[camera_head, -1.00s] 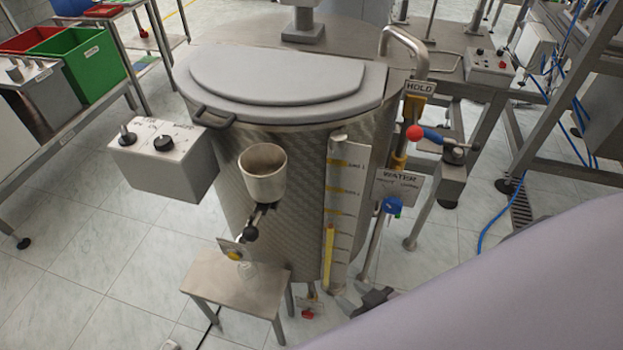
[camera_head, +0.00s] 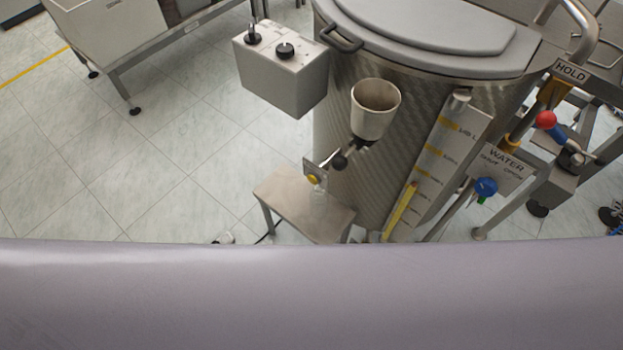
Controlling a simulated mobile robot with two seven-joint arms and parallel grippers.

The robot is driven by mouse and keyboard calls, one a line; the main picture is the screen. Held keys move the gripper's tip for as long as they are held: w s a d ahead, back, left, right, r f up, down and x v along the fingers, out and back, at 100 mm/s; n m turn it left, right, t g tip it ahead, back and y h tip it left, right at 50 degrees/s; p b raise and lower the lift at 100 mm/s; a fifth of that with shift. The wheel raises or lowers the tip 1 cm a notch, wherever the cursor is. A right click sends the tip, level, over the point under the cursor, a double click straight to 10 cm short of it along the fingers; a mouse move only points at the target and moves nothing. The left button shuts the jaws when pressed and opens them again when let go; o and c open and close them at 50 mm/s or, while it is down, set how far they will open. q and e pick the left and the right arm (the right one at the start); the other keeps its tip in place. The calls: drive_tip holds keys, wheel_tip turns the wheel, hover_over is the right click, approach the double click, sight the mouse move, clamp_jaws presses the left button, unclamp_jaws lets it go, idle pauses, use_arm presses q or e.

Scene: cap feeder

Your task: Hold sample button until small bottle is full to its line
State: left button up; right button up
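The likely sample button is a small yellow button (camera_head: 314,179) on a plate low on the front of the steel tank (camera_head: 345,150). A small clear bottle (camera_head: 319,203) stands upright on the low steel stand (camera_head: 290,200), just below the button plate. The bottle is faint; its line and fill level are too small to tell. Neither gripper shows in the head view. A broad pale surface covers the bottom of the view and hides whatever lies below.
A metal cup (camera_head: 375,108) and a black-knobbed handle (camera_head: 340,161) stick out above the button. A grey control box (camera_head: 281,70) is at upper left. A level gauge (camera_head: 433,165), a blue water valve (camera_head: 485,187) and a red-knobbed lever (camera_head: 546,120) are at right.

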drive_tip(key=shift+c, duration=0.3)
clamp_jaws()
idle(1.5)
